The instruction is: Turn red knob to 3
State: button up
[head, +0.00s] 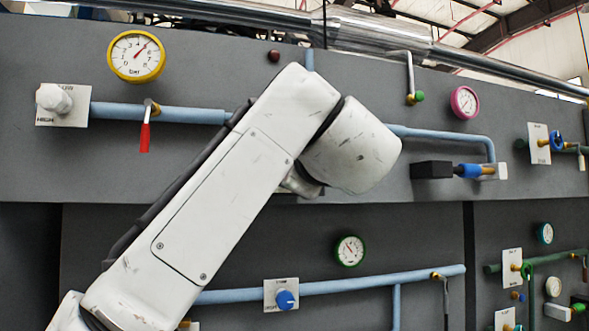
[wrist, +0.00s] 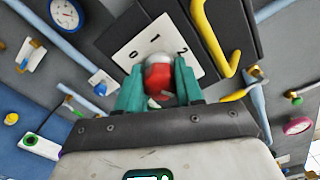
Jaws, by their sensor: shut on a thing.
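The red knob (wrist: 158,80) is in the upper middle of the wrist view, between the two teal fingers of my gripper (wrist: 158,88). The fingers are shut on it from both sides. It has a pale grey cap at its far end. It sits in front of a white dial plate (wrist: 143,42) with the marks 0, 1 and 2 visible; the lower part of the plate is hidden by the knob and fingers. I cannot tell which mark the knob points at. In the head view, my arm hides the knob and my gripper.
A bent yellow handle (wrist: 214,48) stands close to the right of the plate in the wrist view. In the head view, a yellow-rimmed gauge (head: 136,56), a red-handled valve (head: 145,137), blue pipes (head: 330,286) and a blue knob (head: 286,299) are on the grey panels.

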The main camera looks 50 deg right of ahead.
jog(key=shift+f, duration=0.1)
jog(key=o, duration=1)
jog(key=shift+s+a, duration=0.1)
jog(key=b+v, duration=0.3)
jog(key=v, duration=0.7)
jog(key=shift+s+a+b, duration=0.2)
jog(key=shift+s+b, duration=0.05)
jog(key=shift+b, duration=0.15)
